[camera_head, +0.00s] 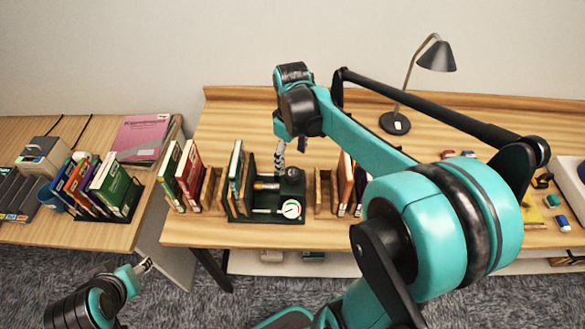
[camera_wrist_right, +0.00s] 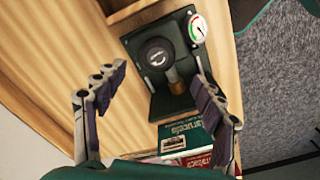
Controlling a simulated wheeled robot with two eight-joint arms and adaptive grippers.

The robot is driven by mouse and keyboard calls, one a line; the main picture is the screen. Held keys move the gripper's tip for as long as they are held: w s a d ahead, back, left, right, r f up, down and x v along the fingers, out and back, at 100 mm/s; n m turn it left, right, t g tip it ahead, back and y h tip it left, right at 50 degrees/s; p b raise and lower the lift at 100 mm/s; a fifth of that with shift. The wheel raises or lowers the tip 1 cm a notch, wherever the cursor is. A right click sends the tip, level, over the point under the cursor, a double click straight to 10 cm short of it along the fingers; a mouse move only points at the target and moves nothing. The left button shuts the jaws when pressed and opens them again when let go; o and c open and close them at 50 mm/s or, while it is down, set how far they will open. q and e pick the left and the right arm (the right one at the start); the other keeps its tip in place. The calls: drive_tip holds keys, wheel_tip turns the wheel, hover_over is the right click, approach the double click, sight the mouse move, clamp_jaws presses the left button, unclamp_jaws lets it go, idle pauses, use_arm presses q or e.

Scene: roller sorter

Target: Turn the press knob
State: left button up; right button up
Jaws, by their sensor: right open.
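The press has a dark green base (camera_head: 268,215) on the wooden desk. A brass cylinder (camera_wrist_right: 175,82) sits beside the knob, and a white dial gauge with green and red marks (camera_wrist_right: 197,28) is at one corner. My right gripper (camera_wrist_right: 159,76) is open and empty, its fingers spread either side of the view with the knob beyond and between them. In the head view it hangs above the press. My left gripper (camera_head: 145,266) is low at the left, away from the press.
Books (camera_head: 186,172) stand left of the press, and wooden bookends with more books (camera_head: 345,180) stand right. A desk lamp (camera_head: 395,122) is behind. A second table at left holds books (camera_head: 112,187) and a pink magazine (camera_head: 140,136). The desk behind the press is clear.

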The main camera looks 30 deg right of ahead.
sight(292, 173)
drive_tip(key=shift+w+d+f, duration=0.15)
drive_tip(key=shift+d, duration=0.05)
drive_tip(key=shift+f, duration=0.3)
wheel_tip(292, 173, down, 7)
drive_tip(key=shift+f+b, duration=0.1)
drive_tip(key=shift+b, duration=1.15)
drive_tip(key=c, duration=1.2)
